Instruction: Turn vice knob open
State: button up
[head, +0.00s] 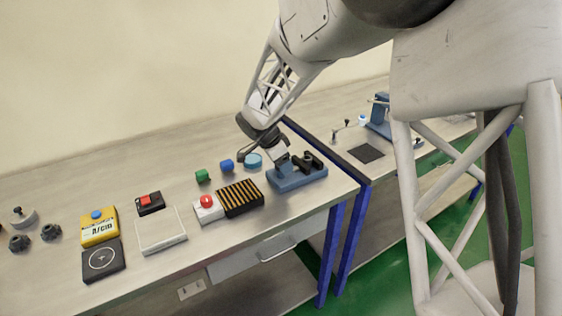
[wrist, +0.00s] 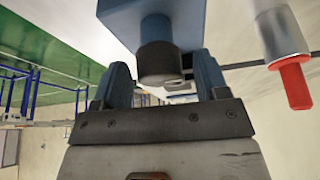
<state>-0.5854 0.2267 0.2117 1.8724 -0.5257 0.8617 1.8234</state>
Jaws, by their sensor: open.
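The blue vice (head: 297,181) sits near the right end of the workbench in the head view, with dark parts on top. My gripper (head: 284,163) is at its left end, and the fingertips are too small to make out there. In the wrist view, the blue vice body (wrist: 118,12) is at the top. Its dark round knob (wrist: 157,64) points toward my gripper (wrist: 161,78). The two blue-grey fingers are open, one on each side of the knob. I cannot tell whether they touch it.
A red-tipped cylinder (wrist: 293,85) shows at right in the wrist view.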

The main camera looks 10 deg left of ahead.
jog(key=shift+c, duration=0.4)
jog(key=c, duration=0.8)
